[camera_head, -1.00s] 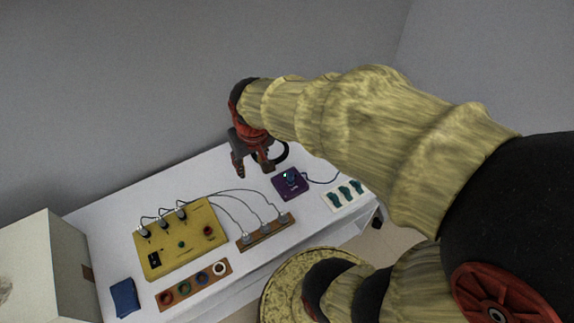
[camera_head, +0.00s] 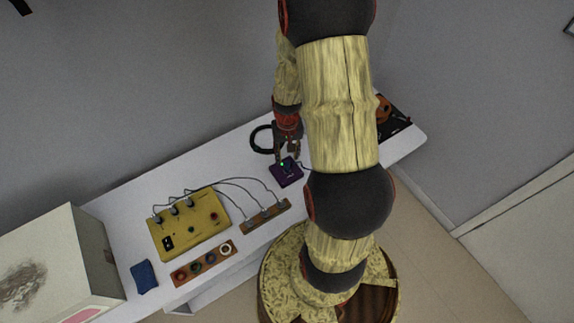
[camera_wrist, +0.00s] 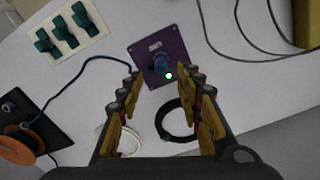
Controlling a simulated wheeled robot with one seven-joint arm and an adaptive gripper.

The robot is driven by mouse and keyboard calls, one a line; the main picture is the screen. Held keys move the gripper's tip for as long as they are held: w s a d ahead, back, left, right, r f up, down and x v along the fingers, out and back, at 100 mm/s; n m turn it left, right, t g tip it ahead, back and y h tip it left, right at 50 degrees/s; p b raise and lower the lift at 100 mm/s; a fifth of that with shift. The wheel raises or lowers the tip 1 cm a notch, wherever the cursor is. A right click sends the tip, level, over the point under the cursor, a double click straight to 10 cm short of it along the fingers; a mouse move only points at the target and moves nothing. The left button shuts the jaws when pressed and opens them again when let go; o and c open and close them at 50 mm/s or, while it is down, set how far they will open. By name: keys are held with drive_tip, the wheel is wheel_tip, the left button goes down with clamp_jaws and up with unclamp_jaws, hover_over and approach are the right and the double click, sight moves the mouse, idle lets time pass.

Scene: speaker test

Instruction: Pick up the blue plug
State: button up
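The blue plug (camera_wrist: 160,64) stands on a purple plate (camera_wrist: 176,47) on the white table, with a blue cable running from it. A small green light shows beside it. In the wrist view my gripper (camera_wrist: 168,84) is open, with its two fingers apart and the plug beyond the gap between the tips. In the head view my gripper (camera_head: 288,157) is just above and behind the purple plate (camera_head: 286,178). The plug is small there and hard to make out.
A black ring (camera_wrist: 178,119) lies near the plate. A white board with green pieces (camera_wrist: 94,32) and an orange spool on a black base (camera_wrist: 18,148) are close by. The yellow box (camera_head: 190,226), wooden strip (camera_head: 237,230) and ring board (camera_head: 183,279) stand left.

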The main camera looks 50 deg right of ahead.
sight(287, 163)
wheel_tip(287, 163, down, 6)
drive_tip(key=shift+s+a+r+b, duration=0.15)
drive_tip(key=shift+r+b, duration=0.1)
drive_tip(key=shift+b, duration=0.5)
drive_tip(key=c, duration=0.3)
clamp_jaws()
